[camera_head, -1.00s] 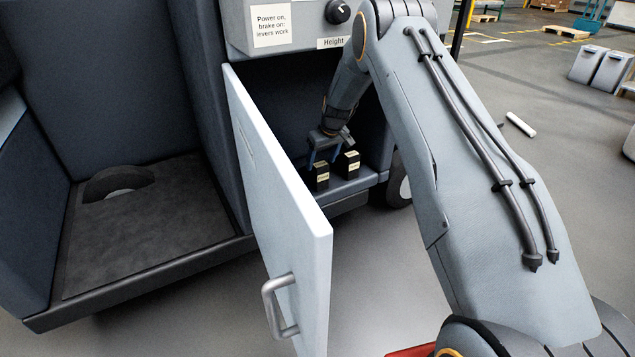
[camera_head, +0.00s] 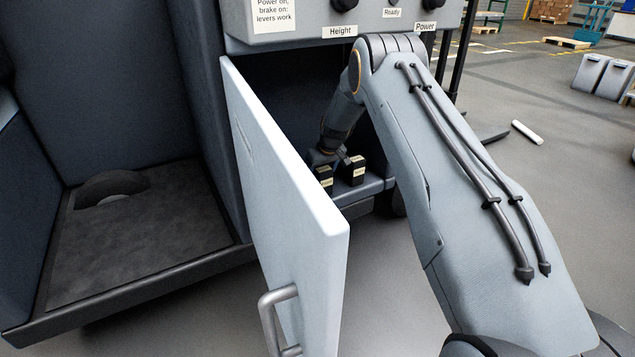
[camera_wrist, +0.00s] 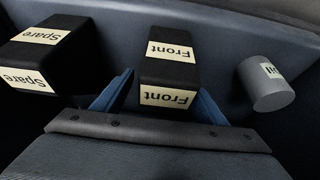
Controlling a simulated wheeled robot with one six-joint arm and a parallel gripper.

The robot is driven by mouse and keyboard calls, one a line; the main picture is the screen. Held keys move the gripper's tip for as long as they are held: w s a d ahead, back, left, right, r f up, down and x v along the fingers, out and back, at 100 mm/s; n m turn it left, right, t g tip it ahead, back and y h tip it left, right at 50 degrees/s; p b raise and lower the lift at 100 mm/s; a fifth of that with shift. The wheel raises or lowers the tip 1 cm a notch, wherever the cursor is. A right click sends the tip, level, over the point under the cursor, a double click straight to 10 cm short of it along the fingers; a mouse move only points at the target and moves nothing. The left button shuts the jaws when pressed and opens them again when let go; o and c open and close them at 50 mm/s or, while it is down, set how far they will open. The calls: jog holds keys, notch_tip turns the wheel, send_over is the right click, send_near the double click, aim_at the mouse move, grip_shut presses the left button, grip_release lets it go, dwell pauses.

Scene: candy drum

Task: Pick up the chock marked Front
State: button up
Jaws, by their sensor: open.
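The chock marked Front (camera_wrist: 168,66) is a black block with cream labels, in the middle of the wrist view, its lettering upside down. My gripper (camera_wrist: 166,84) is open, with one blue finger on each side of the near part of this chock. I cannot tell whether either finger touches it. The chock marked Spare (camera_wrist: 62,50) stands to its left. In the head view two black chocks sit in the open compartment. My gripper (camera_head: 322,159) is at the left one (camera_head: 325,176), which fits Front; the other (camera_head: 355,171) is to its right.
A grey cylinder (camera_wrist: 268,86) with a partly readable label lies right of Front in the wrist view. The open pale door (camera_head: 285,190) with a handle stands left of my arm. A panel (camera_head: 345,22) with knobs overhangs the compartment.

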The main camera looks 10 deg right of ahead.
jog(key=shift+a+r, duration=0.1)
jog(key=shift+a, duration=0.2)
jog(key=c, duration=1.5)
jog(key=shift+d+r, duration=0.1)
